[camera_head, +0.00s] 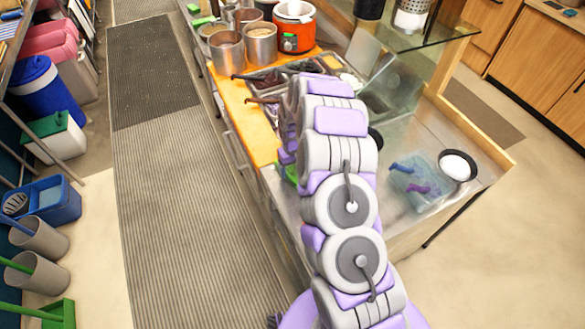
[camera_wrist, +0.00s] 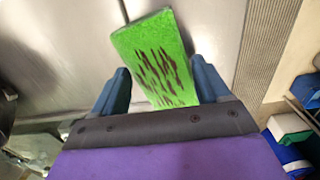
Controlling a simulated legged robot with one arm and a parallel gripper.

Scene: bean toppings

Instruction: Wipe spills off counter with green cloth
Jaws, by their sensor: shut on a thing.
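In the wrist view my gripper (camera_wrist: 160,68) is shut on the green cloth (camera_wrist: 150,42), which sits between its two blue-grey fingers. The cloth's visible face carries dark reddish-brown streaks. Grey metal panels (camera_wrist: 60,50) show behind it. In the head view my arm hides the gripper. A small green patch (camera_head: 291,173) beside the arm, at the counter's edge, may be part of the cloth. The counter (camera_head: 246,118) has an orange-yellow board along its front. I cannot make out any spill on its visible part.
Metal pots (camera_head: 227,50) and an orange cooker (camera_head: 294,28) stand at the counter's far end. A clear tub with blue and purple handles (camera_head: 415,182) and a dark-rimmed bowl (camera_head: 457,165) are at right. The ridged floor mat (camera_head: 185,210) is clear.

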